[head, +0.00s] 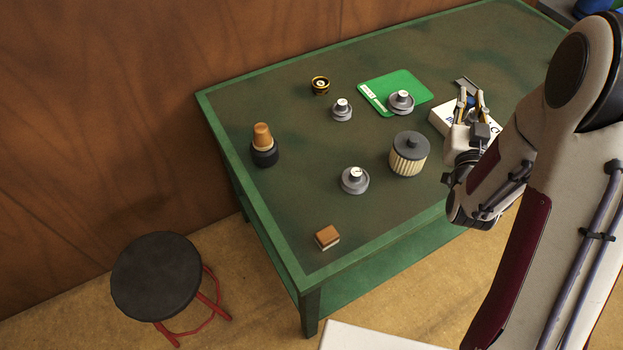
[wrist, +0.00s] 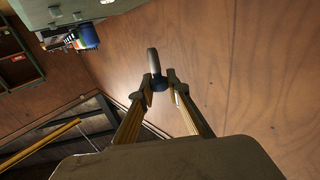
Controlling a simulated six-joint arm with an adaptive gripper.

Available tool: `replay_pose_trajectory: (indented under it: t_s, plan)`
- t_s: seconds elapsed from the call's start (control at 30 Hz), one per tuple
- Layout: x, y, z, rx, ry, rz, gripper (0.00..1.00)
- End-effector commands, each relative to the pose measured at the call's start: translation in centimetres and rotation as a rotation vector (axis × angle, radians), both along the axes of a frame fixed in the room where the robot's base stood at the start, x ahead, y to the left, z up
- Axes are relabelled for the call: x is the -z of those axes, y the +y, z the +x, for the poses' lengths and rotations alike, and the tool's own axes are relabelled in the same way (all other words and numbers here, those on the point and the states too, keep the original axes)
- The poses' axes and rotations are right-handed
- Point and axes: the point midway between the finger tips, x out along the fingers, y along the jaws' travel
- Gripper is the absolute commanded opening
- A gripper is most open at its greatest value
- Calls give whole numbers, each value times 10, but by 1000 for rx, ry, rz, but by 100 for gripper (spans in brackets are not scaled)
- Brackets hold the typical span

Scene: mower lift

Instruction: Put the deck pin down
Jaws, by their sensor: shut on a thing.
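My gripper (head: 471,95) is at the right of the green table (head: 290,243), in front of a white box with dark lettering. It is shut on the deck pin (head: 466,83), a small grey bent piece that sticks out past the fingertips. In the wrist view the fingers (wrist: 160,84) have the deck pin (wrist: 153,62) between their tips, with its grey shaft and darker collar showing. The pin's lower part is hidden by the fingers. How high the pin is above the table is hard to tell.
A green mat (head: 376,86) bears a grey knobbed disc (head: 402,101). Two similar discs (head: 342,109) (head: 355,180), a ribbed filter (head: 408,158), a brass ring (head: 320,85), an orange-topped brush (head: 263,140) and a brown block (head: 327,237) stand apart. The white box (head: 446,117) is by my gripper.

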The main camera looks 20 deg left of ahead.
Motion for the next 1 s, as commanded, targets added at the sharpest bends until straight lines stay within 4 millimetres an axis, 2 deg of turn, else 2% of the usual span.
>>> replay_pose_trajectory:
  t_s: [0.27,0.6,1.0]
  plan:
    - [6,50,-3,-85,2,0,0]
    - [20,143,-17,-235,0,0,0]
    - [34,229,-41,-328,1,-1,0]
